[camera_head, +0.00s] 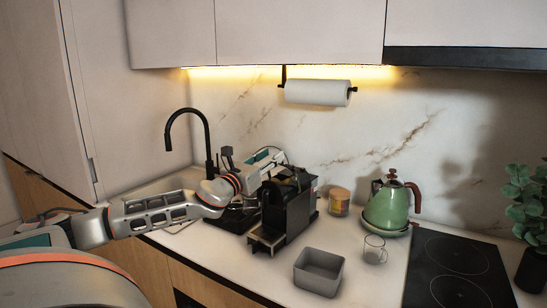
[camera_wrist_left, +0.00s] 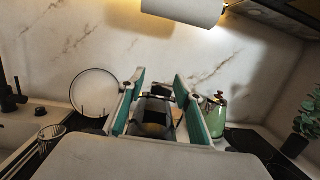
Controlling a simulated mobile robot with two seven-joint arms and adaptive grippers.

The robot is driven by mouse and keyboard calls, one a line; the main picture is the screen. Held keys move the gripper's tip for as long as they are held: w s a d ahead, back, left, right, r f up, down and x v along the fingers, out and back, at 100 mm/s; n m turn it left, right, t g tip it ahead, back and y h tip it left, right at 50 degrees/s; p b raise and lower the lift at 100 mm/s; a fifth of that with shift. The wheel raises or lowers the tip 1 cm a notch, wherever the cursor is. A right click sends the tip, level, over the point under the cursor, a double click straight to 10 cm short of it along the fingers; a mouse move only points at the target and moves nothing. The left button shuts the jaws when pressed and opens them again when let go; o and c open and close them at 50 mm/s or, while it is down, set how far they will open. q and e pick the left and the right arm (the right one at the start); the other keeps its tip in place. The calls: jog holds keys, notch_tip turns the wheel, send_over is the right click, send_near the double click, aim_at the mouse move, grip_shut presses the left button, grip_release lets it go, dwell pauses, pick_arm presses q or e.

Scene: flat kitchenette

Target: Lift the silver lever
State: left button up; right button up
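The black coffee machine (camera_head: 288,212) stands on the counter beside the sink. I cannot clearly make out a silver lever on it; its top is partly hidden by my left gripper (camera_head: 275,160), which is over or just behind the machine's top. In the left wrist view the teal-padded fingers of my left gripper (camera_wrist_left: 160,88) are spread apart. The coffee machine (camera_wrist_left: 152,128) shows between and beyond them, with a dark bar-like part across its top. Nothing is visibly held. My right gripper is not in view.
A black faucet (camera_head: 207,135) rises behind my left arm. A grey bin (camera_head: 318,278), glass mug (camera_head: 374,252), jar (camera_head: 339,201) and green kettle (camera_head: 387,208) stand right of the machine. A paper towel roll (camera_head: 317,93) hangs above. The cooktop (camera_head: 455,275) is clear.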

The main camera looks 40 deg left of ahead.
pick_arm(q)
jog(key=shift+s+a, duration=0.1)
jog(key=shift+s, duration=0.1)
jog(key=shift+f, duration=0.1)
jog(key=shift+w+f, duration=0.1)
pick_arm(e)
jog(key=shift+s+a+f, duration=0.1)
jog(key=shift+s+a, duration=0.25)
pick_arm(q)
jog(key=shift+s+f, duration=0.3)
jog(key=shift+s, duration=0.35)
jog(key=shift+d+v, duration=0.2)
jog(key=shift+v, duration=1)
jog(key=r+v, duration=0.1)
jog(key=v, duration=0.7)
jog(key=shift+f, duration=0.3)
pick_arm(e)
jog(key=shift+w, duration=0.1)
pick_arm(q)
jog(key=shift+s, duration=0.1)
